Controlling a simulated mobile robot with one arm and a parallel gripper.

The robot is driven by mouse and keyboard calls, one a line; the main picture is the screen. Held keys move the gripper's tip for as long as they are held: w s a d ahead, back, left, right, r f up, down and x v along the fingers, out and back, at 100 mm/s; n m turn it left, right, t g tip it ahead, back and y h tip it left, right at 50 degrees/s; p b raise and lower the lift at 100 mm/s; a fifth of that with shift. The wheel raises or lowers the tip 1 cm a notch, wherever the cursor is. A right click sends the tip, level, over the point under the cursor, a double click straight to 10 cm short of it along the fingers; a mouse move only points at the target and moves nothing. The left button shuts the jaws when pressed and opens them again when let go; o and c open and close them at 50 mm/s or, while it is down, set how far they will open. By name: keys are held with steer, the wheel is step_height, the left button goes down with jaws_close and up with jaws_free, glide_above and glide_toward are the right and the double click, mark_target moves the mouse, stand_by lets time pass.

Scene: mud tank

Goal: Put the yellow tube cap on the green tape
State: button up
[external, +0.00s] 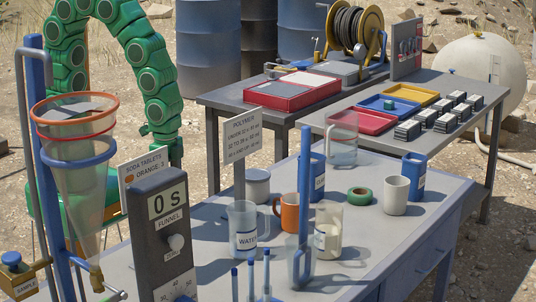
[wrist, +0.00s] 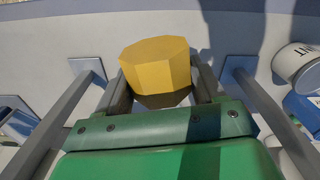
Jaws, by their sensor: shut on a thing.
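The yellow tube cap (wrist: 157,64) is a faceted yellow piece between the fingers of my gripper (wrist: 162,84) in the wrist view. My gripper is shut on it. The green tape (external: 359,196) is a small roll lying flat on the grey bench, left of a white mug, in the external view. In that view my green arm comes down behind the funnel and the signs. My gripper and the cap cannot be made out there, so their distance from the tape cannot be told. I cannot make out the tape in the wrist view.
A white mug (external: 395,195), a blue container (external: 413,170), a clear jug (external: 342,140) and a beaker (external: 328,235) stand around the tape. An orange mug (external: 288,214) and a water jug (external: 243,228) stand further left. The bench's right front is clear.

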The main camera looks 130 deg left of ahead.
steer(key=w+d+f+m, duration=0.1)
steer(key=w+d+f, duration=0.15)
steer(key=w, duration=0.55)
steer(key=w+d+f, duration=0.1)
steer(key=w+d, duration=0.2)
steer(key=w, duration=0.4)
steer(key=w+d+f+m, duration=0.1)
steer(key=w+d+f, duration=0.1)
steer(key=w, duration=0.6)
steer(key=w+a+r+m, duration=0.1)
steer(key=w+r, duration=0.8)
steer(key=r, duration=0.6)
steer(key=m, duration=3.1)
glide_above(358, 196)
steer(key=s+a, duration=0.2)
steer(key=s, duration=0.3)
steer(key=f, duration=1.4)
steer(key=shift+w+a, duration=0.15)
steer(key=shift+w, duration=0.05)
steer(key=shift+s+a+f+n, duration=0.2)
steer(key=shift+a+n, duration=0.1)
steer(key=shift+f, duration=2.4)
